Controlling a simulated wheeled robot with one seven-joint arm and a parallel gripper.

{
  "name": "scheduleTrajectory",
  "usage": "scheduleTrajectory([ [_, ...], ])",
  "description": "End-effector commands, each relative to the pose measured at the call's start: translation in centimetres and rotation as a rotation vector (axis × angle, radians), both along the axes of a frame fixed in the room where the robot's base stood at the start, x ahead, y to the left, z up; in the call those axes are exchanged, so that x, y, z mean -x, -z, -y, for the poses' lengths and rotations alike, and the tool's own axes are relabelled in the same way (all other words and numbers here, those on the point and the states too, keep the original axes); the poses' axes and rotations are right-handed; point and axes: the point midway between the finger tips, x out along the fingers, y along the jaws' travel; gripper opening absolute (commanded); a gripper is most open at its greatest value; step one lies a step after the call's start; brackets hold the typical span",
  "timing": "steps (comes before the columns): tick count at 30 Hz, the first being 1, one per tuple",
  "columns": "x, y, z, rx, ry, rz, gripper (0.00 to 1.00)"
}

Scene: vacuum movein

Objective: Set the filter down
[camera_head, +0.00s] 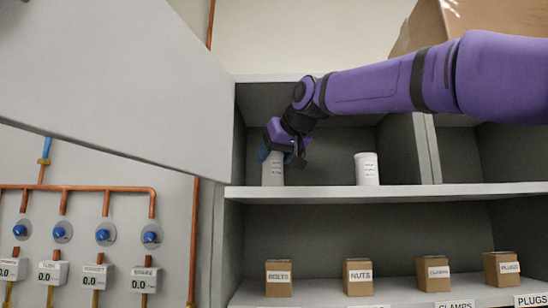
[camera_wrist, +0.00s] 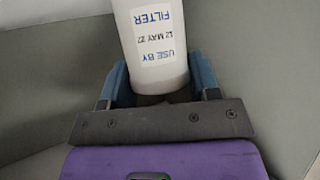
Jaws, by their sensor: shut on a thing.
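The filter (camera_wrist: 150,75) is a white cylinder with a label reading "FILTER" and "USE BY 12 MAY 27" in the wrist view. My gripper (camera_wrist: 163,85) is shut on it, with one blue finger on each side. In the head view the held filter (camera_head: 273,169) is upright at the left end of the upper shelf (camera_head: 330,194), with my gripper (camera_head: 272,152) at its upper part. Its base is close to the shelf board; I cannot tell if it touches.
A second white cylinder (camera_head: 367,169) stands to the right on the same shelf. An open cabinet door (camera_head: 120,75) hangs at left. Several labelled boxes, such as the bolts box (camera_head: 279,279), stand on the shelf below. A cardboard box (camera_head: 475,25) sits on top. Shelf space between the cylinders is free.

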Motion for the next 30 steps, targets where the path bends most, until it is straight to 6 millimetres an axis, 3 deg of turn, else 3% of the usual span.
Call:
scheduleTrajectory([
  [14, 0.10, 0.77, 0.08, -0.001, 0.001, 0.002, 0.25],
  [15, 0.09, 0.83, 0.07, 0.000, 0.001, 0.001, 0.60],
  [18, 0.08, 0.81, 0.07, 0.000, 0.001, 0.001, 0.81],
  [30, 0.50, 0.20, 0.33, -0.001, 0.001, 0.003, 0.81],
])
